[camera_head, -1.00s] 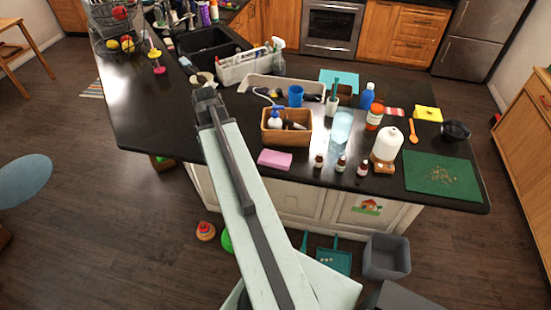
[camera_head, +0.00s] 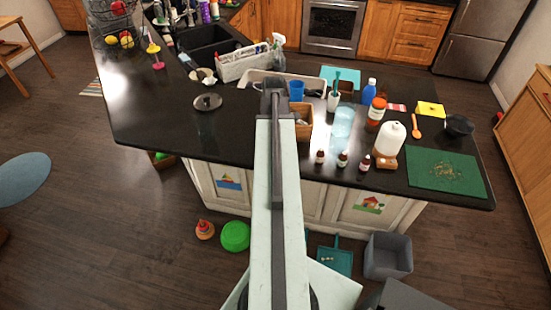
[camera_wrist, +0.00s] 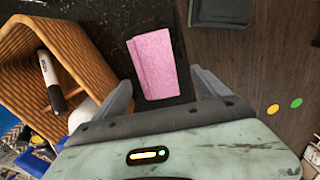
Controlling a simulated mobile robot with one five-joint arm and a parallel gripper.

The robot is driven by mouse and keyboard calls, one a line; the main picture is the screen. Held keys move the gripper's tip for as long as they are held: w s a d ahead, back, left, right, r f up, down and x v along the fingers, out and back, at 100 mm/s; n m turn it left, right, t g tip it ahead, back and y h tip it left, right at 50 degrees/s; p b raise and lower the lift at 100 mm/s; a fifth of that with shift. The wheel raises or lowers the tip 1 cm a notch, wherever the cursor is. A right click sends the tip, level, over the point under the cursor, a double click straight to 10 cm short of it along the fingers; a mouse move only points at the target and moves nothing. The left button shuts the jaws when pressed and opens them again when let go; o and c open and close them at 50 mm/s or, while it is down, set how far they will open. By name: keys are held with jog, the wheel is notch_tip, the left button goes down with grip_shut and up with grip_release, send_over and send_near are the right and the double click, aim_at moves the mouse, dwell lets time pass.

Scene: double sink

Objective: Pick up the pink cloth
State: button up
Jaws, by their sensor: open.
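The pink cloth (camera_wrist: 154,62) shows in the wrist view as a folded, flat rectangle on the dark counter, near the counter's edge. In the head view it is hidden behind my arm. My gripper (camera_wrist: 168,88) is open, with one grey finger to the left of the cloth and the other to its right in the wrist view. The cloth lies ahead of and between the fingers, and nothing is held. In the head view my gripper's end (camera_head: 273,90) is over the counter beside the wicker basket.
The wicker basket (camera_wrist: 72,48) with a marker (camera_wrist: 48,75) stands close on the cloth's left in the wrist view. Small brown bottles (camera_head: 342,159) stand right of my arm in the head view. The counter left of my arm is mostly clear, except a round lid (camera_head: 208,102).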

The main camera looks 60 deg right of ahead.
jog(key=f+b, duration=0.4)
jog(key=f, duration=0.1)
jog(key=shift+s+d, duration=0.15)
jog(key=shift+d, duration=0.05)
jog(key=shift+r, duration=0.15)
jog(key=c, duration=1.5)
jog(key=shift+o, duration=0.2)
jog(key=shift+r, duration=0.1)
notch_tip(320, 180, up, 10)
jog(key=p, duration=1)
